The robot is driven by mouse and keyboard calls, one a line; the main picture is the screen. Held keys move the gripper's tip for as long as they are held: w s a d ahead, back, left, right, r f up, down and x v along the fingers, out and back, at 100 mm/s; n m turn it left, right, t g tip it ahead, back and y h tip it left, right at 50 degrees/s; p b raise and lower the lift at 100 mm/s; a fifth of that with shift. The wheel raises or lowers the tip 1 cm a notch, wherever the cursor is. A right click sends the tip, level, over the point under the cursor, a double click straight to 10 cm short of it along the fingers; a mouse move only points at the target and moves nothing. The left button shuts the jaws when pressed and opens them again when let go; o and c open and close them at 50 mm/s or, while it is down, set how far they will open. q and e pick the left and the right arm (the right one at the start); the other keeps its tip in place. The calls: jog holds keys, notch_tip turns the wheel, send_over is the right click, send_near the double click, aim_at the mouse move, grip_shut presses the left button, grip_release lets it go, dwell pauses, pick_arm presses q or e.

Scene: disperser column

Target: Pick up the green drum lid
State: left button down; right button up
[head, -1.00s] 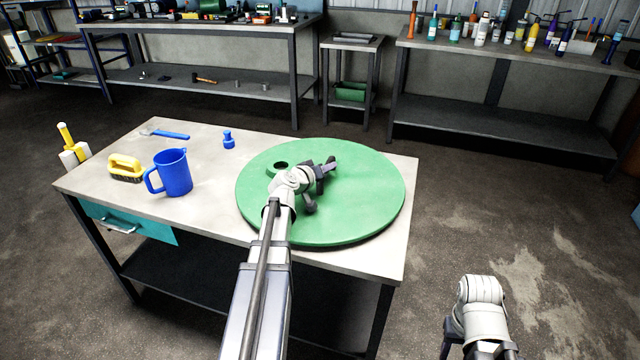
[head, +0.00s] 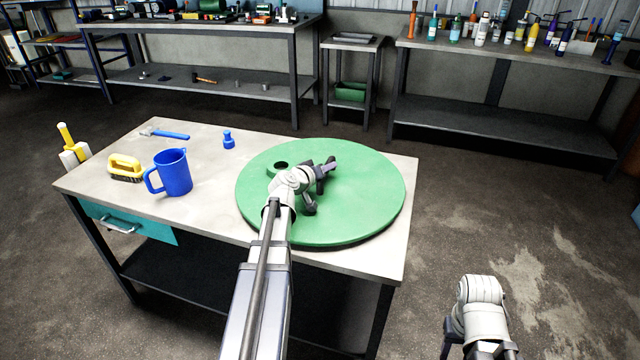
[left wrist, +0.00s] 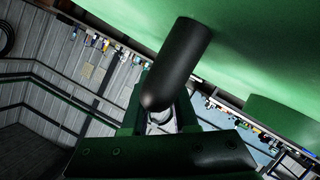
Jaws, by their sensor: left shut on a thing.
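The green drum lid (head: 365,205) is a large flat disc at the right end of the workbench, with a dark round hole near its left side. In the left wrist view its green surface (left wrist: 270,45) fills the upper right. My left gripper (head: 325,172) is over the middle of the lid and shut on part of it; the gripped part is mostly hidden by the gripper. A dark rounded bar shows close up in the left wrist view. My right gripper (head: 449,338) hangs low at the bottom right, away from the bench, and its jaws are not clearly seen.
On the workbench (head: 215,215) left of the lid are a blue jug (head: 174,173), a yellow brush (head: 125,166), a small blue bottle (head: 228,140) and a blue-handled tool (head: 168,134). Benches with tools and bottles stand behind. The floor to the right is clear.

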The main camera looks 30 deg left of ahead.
pick_arm(q)
jog(key=shift+r, duration=0.1)
notch_tip(320, 180, up, 10)
jog(key=p, duration=1)
jog(key=shift+r, duration=0.1)
notch_tip(320, 180, up, 10)
jog(key=p, duration=1)
